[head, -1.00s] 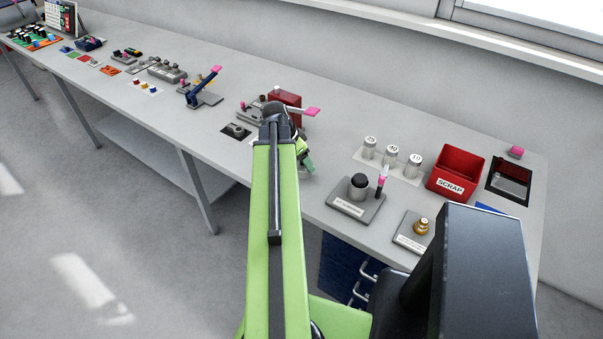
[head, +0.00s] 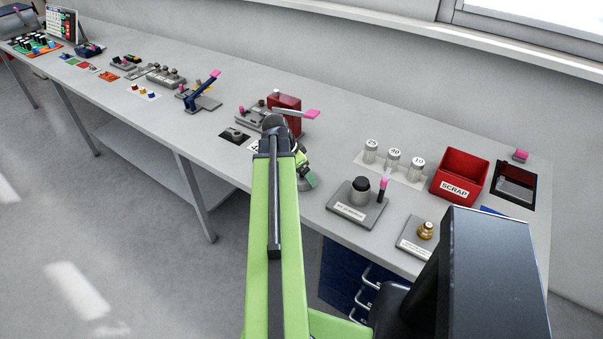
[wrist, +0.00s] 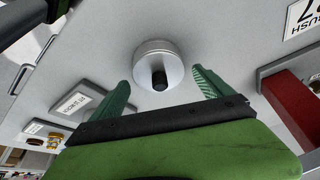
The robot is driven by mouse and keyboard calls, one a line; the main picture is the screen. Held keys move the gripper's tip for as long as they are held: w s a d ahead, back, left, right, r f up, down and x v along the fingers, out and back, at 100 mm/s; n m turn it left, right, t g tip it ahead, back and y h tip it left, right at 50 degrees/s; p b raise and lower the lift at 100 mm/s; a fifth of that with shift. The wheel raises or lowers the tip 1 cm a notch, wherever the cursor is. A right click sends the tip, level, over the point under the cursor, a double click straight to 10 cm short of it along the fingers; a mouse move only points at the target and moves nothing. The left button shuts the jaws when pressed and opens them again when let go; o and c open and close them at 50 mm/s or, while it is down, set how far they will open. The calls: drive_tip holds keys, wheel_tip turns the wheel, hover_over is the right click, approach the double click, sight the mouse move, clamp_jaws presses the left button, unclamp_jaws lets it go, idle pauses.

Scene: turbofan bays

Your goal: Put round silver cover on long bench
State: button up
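The round silver cover (wrist: 158,62), a short disc with a black knob, is in the upper middle of the wrist view against the grey bench top. My gripper (wrist: 160,77) has its two green fingers spread apart. The cover shows between and just beyond the fingertips, with a visible gap on each side, so nothing is gripped. In the head view my gripper (head: 306,174) is low over the long bench (head: 225,187), near its front edge. My arm hides most of the spot around the cover there.
A red box (head: 287,118) with a pink-tipped lever stands just behind my gripper. To the right are labelled jars (head: 393,158), a plate with a dark-topped cylinder (head: 360,192), and a red scrap bin (head: 460,173). A blue lever fixture (head: 202,95) stands to the left.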

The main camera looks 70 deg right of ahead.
drive_tip(key=shift+r, duration=0.1)
drive_tip(key=shift+r+p, duration=0.2)
drive_tip(key=shift+p, duration=0.1)
drive_tip(key=p+v, duration=1)
drive_tip(key=v, duration=0.1)
drive_tip(key=shift+w+a+r+p, duration=0.2)
drive_tip(key=shift+r+p, duration=0.1)
drive_tip(key=shift+p, duration=0.1)
